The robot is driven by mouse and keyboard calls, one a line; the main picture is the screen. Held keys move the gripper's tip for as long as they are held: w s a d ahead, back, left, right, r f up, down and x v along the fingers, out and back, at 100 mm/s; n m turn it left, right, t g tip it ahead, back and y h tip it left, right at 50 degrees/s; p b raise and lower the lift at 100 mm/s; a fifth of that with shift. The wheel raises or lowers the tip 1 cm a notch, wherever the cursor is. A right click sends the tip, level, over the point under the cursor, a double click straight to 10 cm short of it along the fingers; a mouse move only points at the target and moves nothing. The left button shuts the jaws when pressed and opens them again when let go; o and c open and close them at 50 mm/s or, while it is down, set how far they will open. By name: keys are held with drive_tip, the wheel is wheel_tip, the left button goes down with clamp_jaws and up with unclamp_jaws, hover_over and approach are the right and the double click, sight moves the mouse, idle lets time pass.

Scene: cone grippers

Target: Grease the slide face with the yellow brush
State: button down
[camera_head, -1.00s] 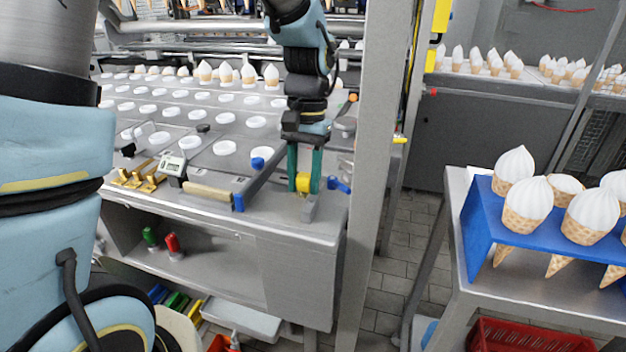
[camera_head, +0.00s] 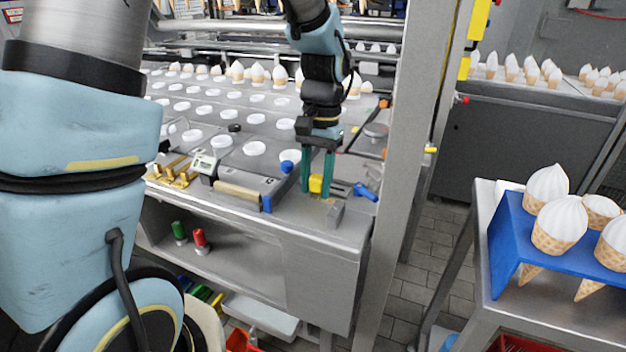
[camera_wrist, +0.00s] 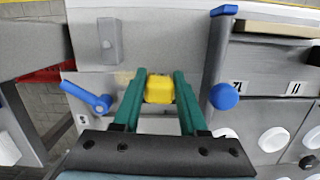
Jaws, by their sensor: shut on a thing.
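My gripper (camera_head: 320,190) has its green fingers shut on a yellow block-like piece (camera_head: 316,184), which I take to be the yellow brush. It also shows between the fingertips in the wrist view (camera_wrist: 159,88); its bristles are hidden. The gripper points down over the front right corner of the steel table. A grey rail with blue ends (camera_wrist: 217,55), possibly the slide, lies beside the right finger. Which surface is the slide face I cannot tell. A small upright grey block (camera_head: 336,214) stands at the table edge, just right of the fingers. Contact between brush and metal is unclear.
A blue lever (camera_head: 365,191) sits right of the fingers. A wooden-handled tool (camera_head: 238,192), a digital gauge (camera_head: 204,163) and brass pieces (camera_head: 174,174) lie left. A steel post (camera_head: 405,180) rises at right. A blue rack (camera_head: 508,240) holds cones beyond it.

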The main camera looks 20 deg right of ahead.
drive_tip(key=shift+s+d+r+p, duration=0.15)
drive_tip(key=shift+s+d+p, duration=0.6)
drive_tip(key=shift+s+d, duration=1.9)
drive_tip(key=shift+w, duration=0.1)
drive_tip(key=shift+w+a+f+p, duration=0.2)
drive_tip(key=shift+w+a+p, duration=0.2)
drive_tip(key=shift+w+a, duration=1.1)
drive_tip(key=shift+w+a+p, duration=0.45)
drive_tip(key=shift+w+a, duration=0.85)
drive_tip(key=shift+a, duration=0.2)
drive_tip(key=shift+r, duration=0.1)
drive_tip(key=shift+r+p, duration=2.5)
drive_tip(key=shift+r, duration=0.5)
